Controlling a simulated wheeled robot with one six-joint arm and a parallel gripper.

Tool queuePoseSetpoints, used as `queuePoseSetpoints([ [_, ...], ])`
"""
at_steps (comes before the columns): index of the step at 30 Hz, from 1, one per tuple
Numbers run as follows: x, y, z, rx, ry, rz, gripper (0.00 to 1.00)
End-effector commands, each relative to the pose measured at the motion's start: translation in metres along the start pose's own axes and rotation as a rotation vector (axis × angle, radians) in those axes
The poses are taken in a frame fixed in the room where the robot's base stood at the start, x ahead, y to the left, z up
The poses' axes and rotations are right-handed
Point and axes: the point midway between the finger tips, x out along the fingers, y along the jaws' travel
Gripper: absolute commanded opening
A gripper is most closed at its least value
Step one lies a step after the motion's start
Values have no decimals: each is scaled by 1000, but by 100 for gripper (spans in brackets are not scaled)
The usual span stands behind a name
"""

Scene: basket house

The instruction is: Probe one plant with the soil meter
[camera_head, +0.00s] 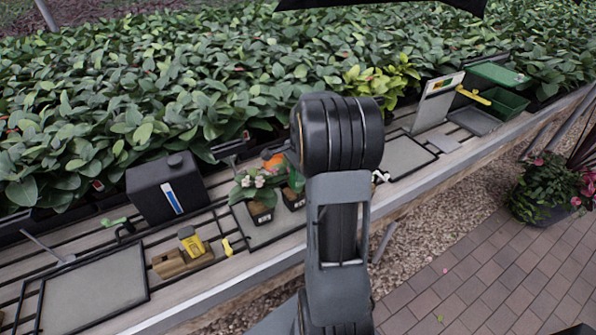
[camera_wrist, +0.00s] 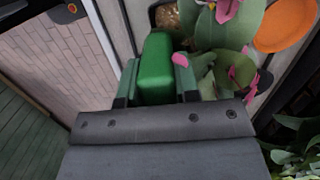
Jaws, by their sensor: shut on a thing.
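My gripper (camera_wrist: 157,88) is shut on a green, round-edged block (camera_wrist: 156,68) in the wrist view. I cannot tell whether this block is the soil meter, and its lower end is hidden. A plant with pink flowers and broad leaves (camera_wrist: 222,38) is right beside it. A pot with brown soil (camera_wrist: 168,17) shows just beyond the block. In the head view, a small potted plant with pale flowers (camera_head: 256,188) stands on the bench, next to a second dark pot (camera_head: 294,199). My arm hides most of my gripper there.
A yellow device (camera_head: 190,240) rests at a wooden block (camera_head: 172,264) on the bench (camera_head: 237,264). A black box (camera_head: 165,189) stands behind it. An orange disc (camera_wrist: 286,25) lies near the plant. Green trays (camera_head: 501,103) are at the right. Dense foliage lines the back.

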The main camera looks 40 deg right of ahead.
Motion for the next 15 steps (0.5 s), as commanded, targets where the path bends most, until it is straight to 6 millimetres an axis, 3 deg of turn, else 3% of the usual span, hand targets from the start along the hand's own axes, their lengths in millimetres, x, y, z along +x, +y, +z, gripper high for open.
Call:
queuePoseSetpoints([
  [15,8,0,-1,0,0,0,5],
])
